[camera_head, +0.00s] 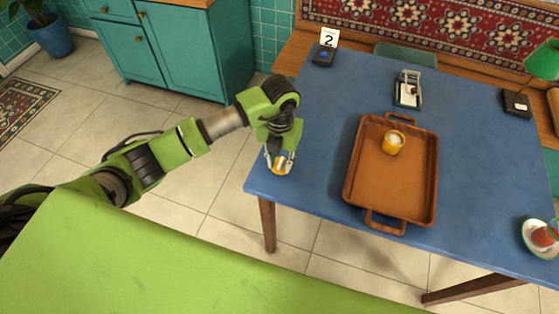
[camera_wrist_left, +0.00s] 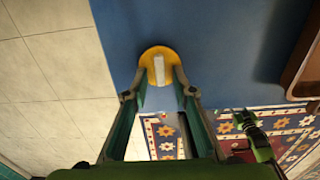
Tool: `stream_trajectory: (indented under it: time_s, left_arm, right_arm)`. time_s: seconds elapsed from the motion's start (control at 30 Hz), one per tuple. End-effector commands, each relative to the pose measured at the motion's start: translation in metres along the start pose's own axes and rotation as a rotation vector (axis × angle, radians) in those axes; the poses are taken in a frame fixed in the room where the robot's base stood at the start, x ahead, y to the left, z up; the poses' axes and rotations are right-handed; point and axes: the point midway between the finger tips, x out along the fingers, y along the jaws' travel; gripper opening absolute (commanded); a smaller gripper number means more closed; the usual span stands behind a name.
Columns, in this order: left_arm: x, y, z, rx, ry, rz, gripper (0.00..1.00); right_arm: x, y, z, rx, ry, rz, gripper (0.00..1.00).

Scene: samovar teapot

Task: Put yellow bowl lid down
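The yellow bowl lid (camera_head: 279,167) is at the left front corner of the blue table, with my left gripper (camera_head: 280,158) over it pointing down. In the left wrist view the lid (camera_wrist_left: 158,66) is a round yellow piece with a pale strip across its middle. The left fingertips (camera_wrist_left: 160,82) meet it on both sides and appear shut on it. I cannot tell whether it touches the tabletop. The yellow bowl (camera_head: 394,143), pale inside, stands upright on the brown tray (camera_head: 368,190). My right gripper is not in view.
The blue table (camera_head: 310,150) is bare between lid and tray. Its left edge is close beside the lid. A number 2 card (camera_head: 329,38) and a small dark stand (camera_head: 408,90) are at the back. A green lamp (camera_head: 543,62) and a plate (camera_head: 541,238) are at the right.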

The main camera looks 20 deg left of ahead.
Motion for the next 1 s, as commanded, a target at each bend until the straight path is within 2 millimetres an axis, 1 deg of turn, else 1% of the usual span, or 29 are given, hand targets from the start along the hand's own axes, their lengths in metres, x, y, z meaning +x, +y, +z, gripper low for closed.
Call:
stream_trajectory:
  time_s: [0.1,0.17,0.27,0.5,0.6,0.7,0.83,1.0]
  left_arm:
    - [-0.005,0.0,0.0,0.0,-0.001,0.0,0.25]
    - [-0.011,0.0,0.001,0.001,-0.004,-0.001,0.25]
    - [-0.029,0.0,0.002,0.002,-0.006,-0.001,0.25]
    - [-0.082,0.0,0.002,0.001,-0.006,0.0,0.25]
    - [-0.1,0.0,0.001,0.002,-0.005,0.0,0.25]
    - [-0.112,0.0,0.001,0.0,-0.003,0.0,0.25]
    - [-0.121,0.0,0.0,0.001,0.0,0.0,0.25]
    - [-0.123,0.0,0.0,0.0,0.0,0.0,0.25]
  right_arm:
    - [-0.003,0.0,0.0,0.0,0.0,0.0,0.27]
    - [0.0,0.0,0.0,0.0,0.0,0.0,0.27]
    - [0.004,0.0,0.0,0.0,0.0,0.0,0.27]
    - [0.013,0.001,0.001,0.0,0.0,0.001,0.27]
    - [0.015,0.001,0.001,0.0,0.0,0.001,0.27]
    - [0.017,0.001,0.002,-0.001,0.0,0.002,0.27]
    - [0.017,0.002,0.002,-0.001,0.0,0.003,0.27]
    - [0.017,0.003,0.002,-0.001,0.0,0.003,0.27]
